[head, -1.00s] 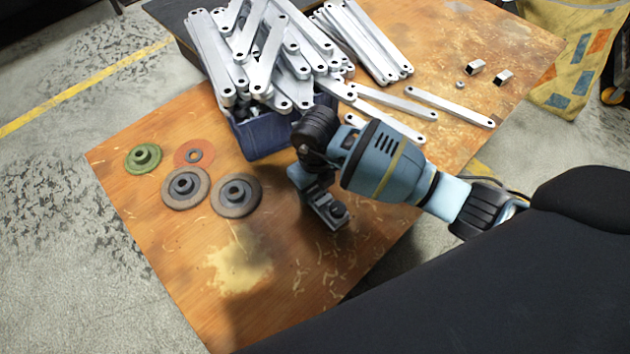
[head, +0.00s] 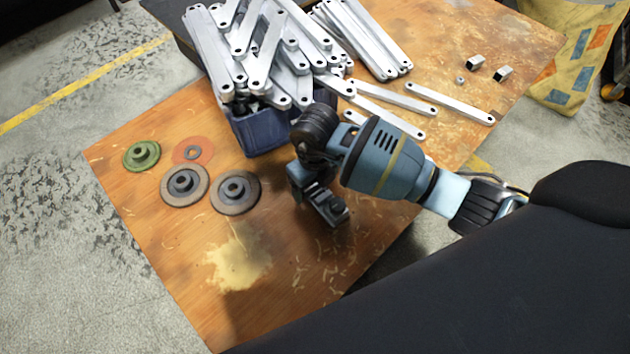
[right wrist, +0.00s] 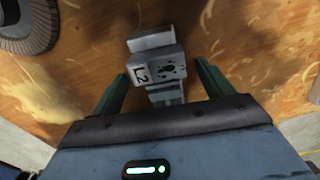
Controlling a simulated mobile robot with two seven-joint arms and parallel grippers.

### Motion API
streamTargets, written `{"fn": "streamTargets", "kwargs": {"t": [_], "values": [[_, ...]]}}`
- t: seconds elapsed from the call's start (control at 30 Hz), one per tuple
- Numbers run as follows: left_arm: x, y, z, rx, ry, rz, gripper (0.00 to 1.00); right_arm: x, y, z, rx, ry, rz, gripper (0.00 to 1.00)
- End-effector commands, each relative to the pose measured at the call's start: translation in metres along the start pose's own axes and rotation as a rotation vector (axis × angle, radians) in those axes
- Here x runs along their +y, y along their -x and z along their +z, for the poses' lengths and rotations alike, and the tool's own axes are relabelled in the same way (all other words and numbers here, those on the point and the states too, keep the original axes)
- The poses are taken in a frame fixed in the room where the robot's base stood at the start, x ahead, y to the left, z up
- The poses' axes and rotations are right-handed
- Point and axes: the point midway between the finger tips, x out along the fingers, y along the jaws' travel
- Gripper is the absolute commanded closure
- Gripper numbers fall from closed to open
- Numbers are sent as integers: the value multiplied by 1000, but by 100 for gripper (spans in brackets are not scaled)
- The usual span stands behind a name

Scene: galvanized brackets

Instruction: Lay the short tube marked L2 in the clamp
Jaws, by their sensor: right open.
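A short grey piece with a white label reading L2 (right wrist: 160,68) shows in the right wrist view, with dark specks on its face. It lies between the two green fingers of my right gripper (right wrist: 160,76), with gaps at the sides. My right gripper is open, low over the wooden table, in the head view (head: 331,209). There the gripper hides most of what is under it, and I cannot read the mark. I cannot make out a clamp for certain in either view. My left gripper is not in view.
A blue bin (head: 262,132) heaped with galvanized bars stands behind the gripper. Grinding discs (head: 184,184) lie to its left. Two short square tubes (head: 503,73) and loose bars (head: 450,103) lie at the far right. The table's front left (head: 240,300) is clear.

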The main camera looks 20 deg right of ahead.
Motion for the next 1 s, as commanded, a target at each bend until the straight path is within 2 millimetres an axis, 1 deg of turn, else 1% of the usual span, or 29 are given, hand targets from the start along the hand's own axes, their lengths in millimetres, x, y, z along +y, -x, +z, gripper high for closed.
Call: {"fn": "streamTargets", "kwargs": {"t": [0.07, 0.17, 0.4, 0.5, 0.6, 0.73, 1.0], "values": [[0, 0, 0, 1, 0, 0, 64, 0, 1, 0, 0, 0, 0, 20], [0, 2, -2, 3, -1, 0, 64, 0, 9, 0, -2, 0, -1, 20], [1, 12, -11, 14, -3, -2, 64, -1, 47, 1, -5, 1, -2, 20], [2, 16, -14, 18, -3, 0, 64, 0, 62, 1, -4, 1, -2, 20], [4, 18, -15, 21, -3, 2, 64, 0, 72, 1, -3, 1, -1, 20], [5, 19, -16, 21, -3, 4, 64, 0, 78, 0, 0, 0, -1, 20], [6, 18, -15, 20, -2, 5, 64, 0, 78, 0, 0, 0, 0, 20]]}}
